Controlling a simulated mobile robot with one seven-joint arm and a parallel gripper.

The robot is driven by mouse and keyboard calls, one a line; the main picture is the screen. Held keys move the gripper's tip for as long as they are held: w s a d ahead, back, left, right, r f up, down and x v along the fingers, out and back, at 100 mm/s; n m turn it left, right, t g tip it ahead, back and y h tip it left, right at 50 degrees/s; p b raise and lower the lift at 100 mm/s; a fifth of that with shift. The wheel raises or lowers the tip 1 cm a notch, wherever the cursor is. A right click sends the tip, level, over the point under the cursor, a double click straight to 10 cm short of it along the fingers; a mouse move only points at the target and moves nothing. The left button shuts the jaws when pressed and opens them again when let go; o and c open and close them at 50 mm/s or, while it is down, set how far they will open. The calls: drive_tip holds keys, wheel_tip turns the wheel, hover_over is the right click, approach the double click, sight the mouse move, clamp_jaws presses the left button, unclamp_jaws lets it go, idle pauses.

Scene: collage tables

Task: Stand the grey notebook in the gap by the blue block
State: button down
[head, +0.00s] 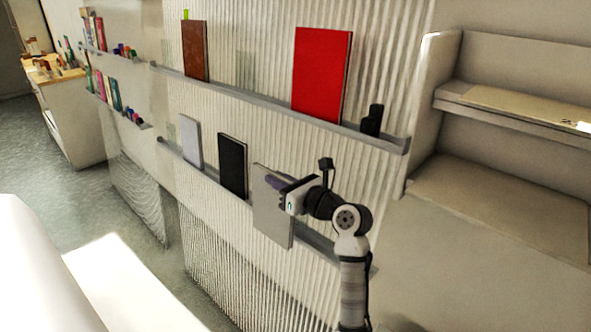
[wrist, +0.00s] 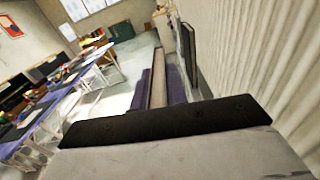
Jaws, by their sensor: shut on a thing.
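My gripper (head: 278,183) is shut on the grey notebook (head: 271,208), holding it upright by its right side in front of the lower ledge. In the wrist view the notebook (wrist: 158,84) shows edge-on between the two purple fingers of my gripper (wrist: 161,88). The notebook hides part of the ledge behind it. A black notebook (head: 232,165) stands on the lower ledge to its left, and it also shows in the wrist view (wrist: 188,55). I cannot make out a blue block near the lower ledge.
A light grey notebook (head: 191,141) stands farther left on the lower ledge (head: 321,244). The upper ledge (head: 265,93) holds a brown notebook (head: 194,51), a red one (head: 320,75) and a black block (head: 373,120). A ribbed wall backs both ledges.

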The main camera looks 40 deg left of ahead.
drive_tip(key=w+b, duration=0.1)
drive_tip(key=w, duration=0.7)
drive_tip(key=shift+d+f+b, duration=0.2)
drive_tip(key=shift+d+b, duration=0.1)
drive_tip(key=shift+b, duration=0.1)
drive_tip(key=shift+d+p, duration=0.15)
drive_tip(key=shift+p, duration=0.6)
idle(0.7)
drive_tip(key=shift+f, duration=0.2)
idle(0.4)
drive_tip(key=shift+s+f+p, duration=0.1)
drive_tip(key=shift+f+p, duration=0.2)
drive_tip(key=shift+f, duration=0.15)
